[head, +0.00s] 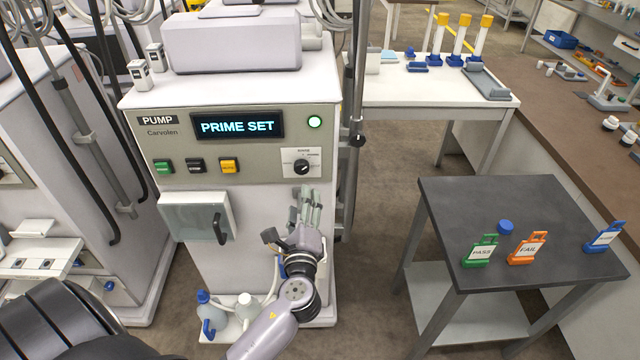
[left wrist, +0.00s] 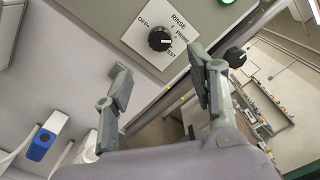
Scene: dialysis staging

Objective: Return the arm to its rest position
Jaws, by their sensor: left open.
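My left gripper (head: 308,208) is in front of the pump machine (head: 265,215), just below its rotary knob (head: 302,166). In the left wrist view its two fingers (left wrist: 163,75) are spread apart with nothing between them. The knob also shows in the left wrist view (left wrist: 159,39), beyond the fingertips and clear of them, on a plate marked OFF, RINSE, PRIME and a partly hidden TEST. The pump display (head: 238,126) reads PRIME SET, and a green lamp (head: 315,122) is lit beside it. My right gripper does not show.
Bottles (head: 246,306) stand on a low shelf beside my left forearm. A handled door (head: 198,216) is left of the gripper. A dark table (head: 500,200) at right holds green PASS (head: 481,251), orange FAIL (head: 528,248) and blue tags (head: 605,237). Open floor lies between.

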